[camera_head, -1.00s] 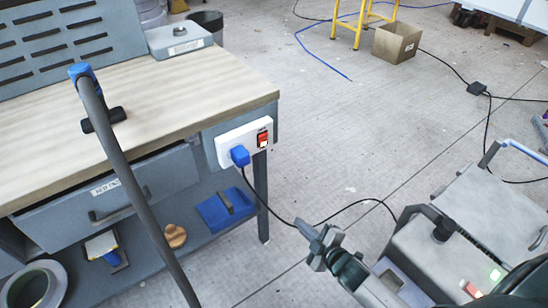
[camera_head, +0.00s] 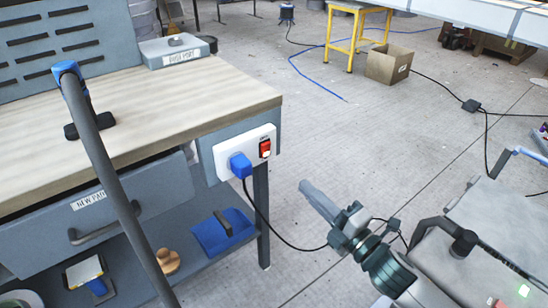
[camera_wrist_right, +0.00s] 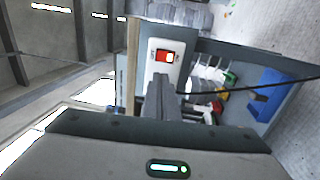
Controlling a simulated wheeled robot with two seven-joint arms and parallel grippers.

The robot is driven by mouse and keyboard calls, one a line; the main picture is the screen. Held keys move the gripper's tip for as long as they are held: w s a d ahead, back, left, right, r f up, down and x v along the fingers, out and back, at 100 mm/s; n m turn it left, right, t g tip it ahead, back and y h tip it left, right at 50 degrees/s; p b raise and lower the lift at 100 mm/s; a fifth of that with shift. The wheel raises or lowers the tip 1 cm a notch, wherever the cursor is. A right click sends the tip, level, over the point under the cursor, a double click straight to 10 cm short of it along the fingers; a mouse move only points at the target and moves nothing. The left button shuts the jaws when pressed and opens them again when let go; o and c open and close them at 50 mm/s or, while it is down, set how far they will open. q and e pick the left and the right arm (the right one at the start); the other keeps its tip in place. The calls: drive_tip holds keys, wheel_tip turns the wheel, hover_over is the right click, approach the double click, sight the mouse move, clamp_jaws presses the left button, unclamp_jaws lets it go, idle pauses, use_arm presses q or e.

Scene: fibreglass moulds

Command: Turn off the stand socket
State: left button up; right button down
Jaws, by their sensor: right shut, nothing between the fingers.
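The stand socket (camera_head: 222,157) is a white panel on the end of the workbench. Its red rocker switch (camera_head: 265,149) sits at the right end, with a pale lower part. A blue plug (camera_head: 240,165) with a black cable is in its left part. My right gripper (camera_head: 306,187) is shut and empty. It points up and left, apart from the socket, to the right of and below the switch. In the right wrist view the switch (camera_wrist_right: 163,57) shows just beyond the shut fingers (camera_wrist_right: 158,82), which hide part of the panel. My left gripper is out of view.
The black cable (camera_head: 285,240) hangs near my right gripper. A cardboard box (camera_head: 388,64) is on the floor behind.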

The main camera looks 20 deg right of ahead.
approach(266, 145)
drive_tip(key=x, duration=0.3)
drive_tip(key=f+x, duration=0.1)
drive_tip(key=shift+w+a+r, duration=0.1)
drive_tip(key=shift+w+a, duration=0.1)
drive_tip(key=shift+w, duration=0.2)
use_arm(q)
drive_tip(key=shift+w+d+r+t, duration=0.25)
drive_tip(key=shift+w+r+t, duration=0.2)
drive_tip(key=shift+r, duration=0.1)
use_arm(e)
drive_tip(key=shift+x, duration=0.85)
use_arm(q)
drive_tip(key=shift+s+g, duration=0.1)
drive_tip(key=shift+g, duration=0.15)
